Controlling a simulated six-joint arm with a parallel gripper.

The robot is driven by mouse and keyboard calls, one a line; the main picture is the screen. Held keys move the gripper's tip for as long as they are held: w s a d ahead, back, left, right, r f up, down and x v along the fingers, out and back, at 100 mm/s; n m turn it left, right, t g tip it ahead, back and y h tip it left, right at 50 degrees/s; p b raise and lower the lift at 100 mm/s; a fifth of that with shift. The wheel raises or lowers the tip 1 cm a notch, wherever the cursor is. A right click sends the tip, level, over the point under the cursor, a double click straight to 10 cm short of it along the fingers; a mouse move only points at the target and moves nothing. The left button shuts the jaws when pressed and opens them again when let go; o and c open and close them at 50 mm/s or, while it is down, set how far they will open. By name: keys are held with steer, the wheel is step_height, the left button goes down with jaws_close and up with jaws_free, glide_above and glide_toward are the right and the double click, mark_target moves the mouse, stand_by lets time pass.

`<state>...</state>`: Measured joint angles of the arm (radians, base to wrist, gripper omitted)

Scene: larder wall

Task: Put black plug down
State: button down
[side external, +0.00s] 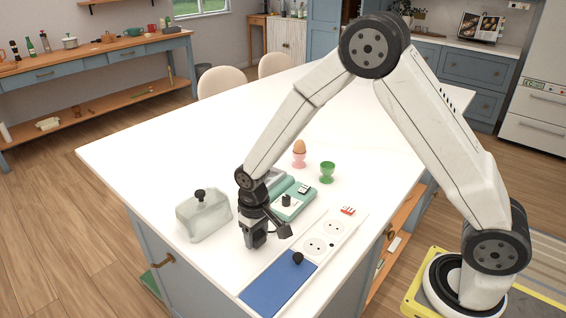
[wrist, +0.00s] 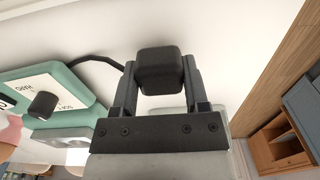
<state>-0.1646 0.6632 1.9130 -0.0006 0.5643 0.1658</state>
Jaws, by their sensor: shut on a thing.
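The black plug (wrist: 160,70) is a rounded dark block held between both fingers of my gripper (wrist: 162,84) in the wrist view. A black cord runs from it toward the green device (wrist: 62,92). In the side view my gripper (side external: 256,241) points down over the white counter, between a pale lidded dish and a white socket strip (side external: 332,228). The plug is hard to tell from the dark fingers there. Whether it touches the counter cannot be told.
A blue pad (side external: 272,288) lies at the strip's near end, with a black knob-like piece (side external: 297,258) at their join. The pale dish (side external: 205,220) stands left of my gripper. A green egg cup (side external: 327,171) and a pink one with an egg (side external: 299,148) stand behind.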

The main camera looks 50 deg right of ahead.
mark_target(262, 234)
steer(key=shift+f, duration=0.6)
steer(key=shift+c, duration=0.5)
jaws_free()
steer(key=shift+r, duration=0.1)
step_height(262, 234, up, 13)
stand_by(0.6)
stand_by(0.5)
steer(key=s+d+f+t, duration=0.1)
steer(key=s+d, duration=0.2)
steer(key=s, duration=0.4)
steer(key=s+d+f+t, duration=0.1)
steer(key=s+d, duration=0.3)
steer(key=s, duration=0.3)
steer(key=shift+f+t, duration=0.3)
steer(key=shift+f, duration=0.1)
steer(key=shift+w, duration=0.1)
